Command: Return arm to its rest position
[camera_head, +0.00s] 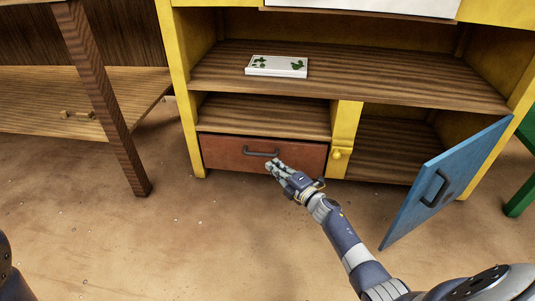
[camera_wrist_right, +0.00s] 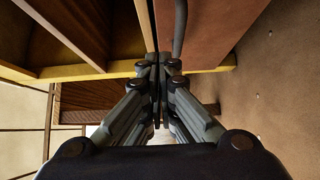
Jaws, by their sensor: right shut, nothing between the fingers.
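My right arm reaches in from the lower right in the head view. Its gripper (camera_head: 275,166) is in front of the red-brown drawer (camera_head: 225,150), close to the dark drawer handle (camera_head: 262,153). In the right wrist view the fingers (camera_wrist_right: 158,65) are shut with nothing between them. The drawer front (camera_wrist_right: 210,30) and the dark handle bar (camera_wrist_right: 180,25) show beside the fingertips there. I cannot tell whether the fingers touch the handle. My left gripper is not in view; only a dark bit of my body shows at the left edge.
A yellow stall (camera_head: 185,90) holds the drawer. Its blue door (camera_head: 440,185) stands open at right, near my right arm. A white box with green leaf prints (camera_head: 277,66) lies on the upper shelf. A wooden table leg (camera_head: 105,100) stands at left. The floor in front is clear.

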